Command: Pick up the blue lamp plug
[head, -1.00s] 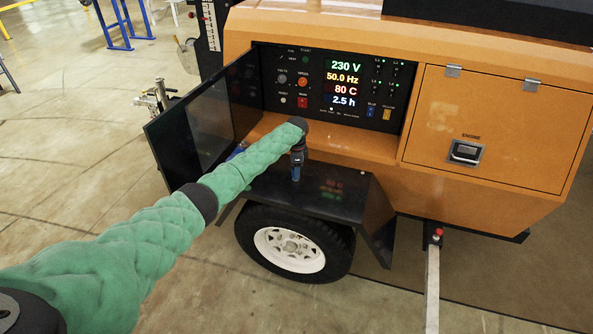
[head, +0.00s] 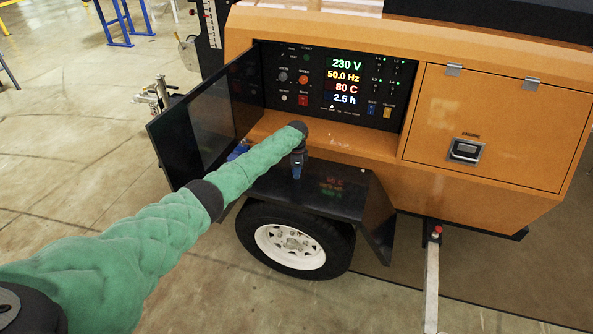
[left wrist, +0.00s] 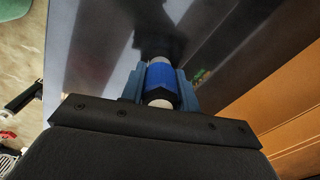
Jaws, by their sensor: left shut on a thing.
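The blue lamp plug (left wrist: 161,82) shows in the left wrist view as a blue body with pale ends. It sits between the two blue-grey fingers of my left gripper (left wrist: 160,90), which is shut on it. In the head view my left gripper (head: 297,172) points down over the black fender. The plug cannot be made out there, and I cannot tell whether it still touches the fender. My right gripper is not in view.
The black fender (head: 335,196) lies above the wheel (head: 290,247). An open dark door (head: 195,125) stands left of the lit control panel (head: 345,85). Another blue item (head: 238,152) shows partly behind my left arm. The orange body rises behind the fender.

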